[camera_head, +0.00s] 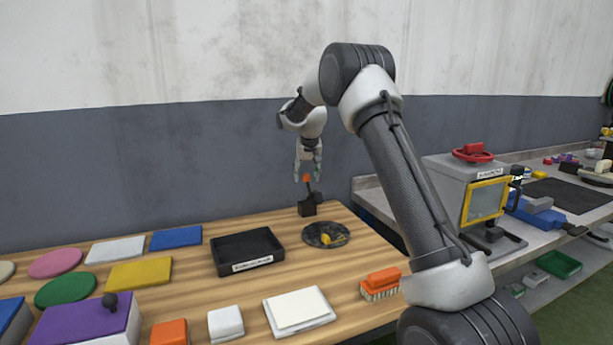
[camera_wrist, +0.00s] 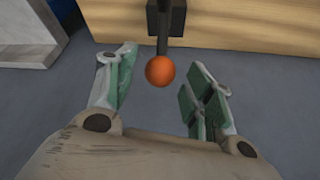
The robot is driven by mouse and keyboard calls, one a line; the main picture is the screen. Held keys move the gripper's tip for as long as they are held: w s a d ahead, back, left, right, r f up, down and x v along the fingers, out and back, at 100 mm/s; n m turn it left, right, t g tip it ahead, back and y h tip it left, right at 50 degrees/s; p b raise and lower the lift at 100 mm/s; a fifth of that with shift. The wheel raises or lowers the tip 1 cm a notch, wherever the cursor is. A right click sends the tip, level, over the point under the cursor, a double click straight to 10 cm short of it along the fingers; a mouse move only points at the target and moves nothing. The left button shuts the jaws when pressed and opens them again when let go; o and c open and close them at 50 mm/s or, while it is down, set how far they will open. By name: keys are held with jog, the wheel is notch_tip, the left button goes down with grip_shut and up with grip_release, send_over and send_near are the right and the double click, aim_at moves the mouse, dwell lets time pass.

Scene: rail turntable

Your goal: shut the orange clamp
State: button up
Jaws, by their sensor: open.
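The orange clamp is a black block (camera_head: 308,208) at the table's back edge with a dark lever that rises to an orange ball knob (camera_head: 306,178). My gripper (camera_head: 307,172) points down over it with a finger on each side of the knob. In the wrist view the orange knob (camera_wrist: 160,71) lies between the two open green-padded fingertips (camera_wrist: 155,80), with gaps on both sides. The lever runs from the knob to the black block (camera_wrist: 166,18) at the top.
A dark round disc (camera_head: 326,235) with a yellow piece lies beside the clamp. A black tray (camera_head: 246,263), a brush with an orange top (camera_head: 381,282) and several coloured plates share the wooden table (camera_head: 215,285). A grey machine (camera_head: 451,180) stands on the bench to the right.

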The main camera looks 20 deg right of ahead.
jog(key=shift+w+f, duration=0.15)
jog(key=shift+f, duration=0.2)
grip_shut()
